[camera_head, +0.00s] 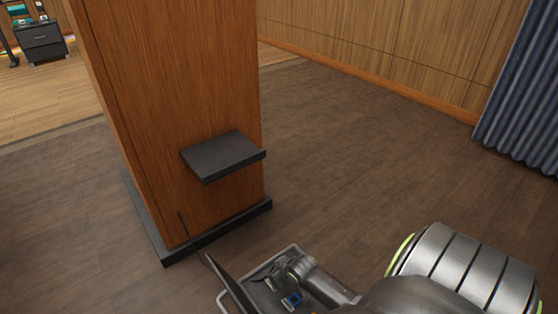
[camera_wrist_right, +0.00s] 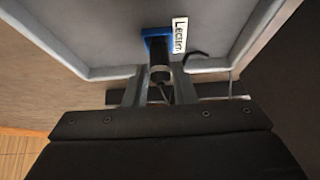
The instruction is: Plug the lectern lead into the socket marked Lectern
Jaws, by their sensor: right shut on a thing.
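My right gripper (camera_wrist_right: 160,84) is shut on the dark plug of the lectern lead (camera_wrist_right: 159,66) in the right wrist view. The plug's front end meets a blue-framed socket (camera_wrist_right: 154,34); how deep it sits is hidden. A white label reading Lectern (camera_wrist_right: 180,35) is beside this socket. In the head view my right gripper (camera_head: 293,271) reaches into an open floor box (camera_head: 296,249), and a blue-framed socket (camera_head: 292,300) shows there. I cannot tell whether it is the same socket. My left gripper is not in view.
The box's raised dark lid (camera_head: 231,283) stands on its left side. A wooden lectern (camera_head: 185,110) with a black shelf (camera_head: 224,154) and dark plinth (camera_head: 220,232) stands behind. Floor to the right is clear.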

